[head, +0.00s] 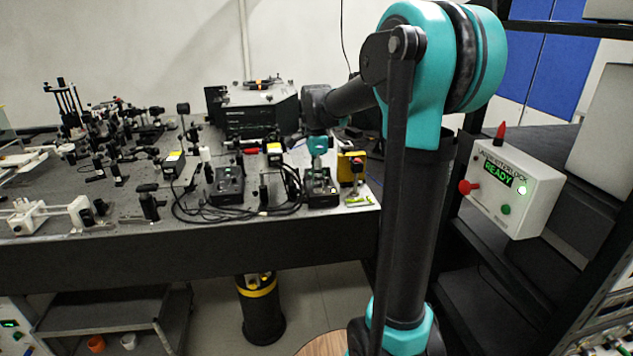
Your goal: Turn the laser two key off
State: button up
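Two black laser controller boxes stand near the front edge of the optical table (100,232). The left box (226,188) has a small green light. The right box (322,200) is under my gripper (319,172). My arm reaches over the table from the right, and my gripper points down onto or just above the right box's top. Its fingers are small and dark here, so I cannot tell whether they are open or touch a key. No key shows clearly, and no label tells which box is laser two.
Black cables (262,210) loop between the boxes. A yellow-and-black device (351,165) stands close to the right of my gripper. Optical mounts crowd the table's left. A white interlock box (515,188) reads READY on the rack at right.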

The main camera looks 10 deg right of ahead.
jog(key=shift+f, duration=0.1)
grip_shut()
jog(key=shift+n, duration=0.3)
jog(key=n, duration=1.2)
jog(key=shift+n, duration=0.3)
jog(key=n, duration=0.4)
jog(key=shift+n, duration=0.3)
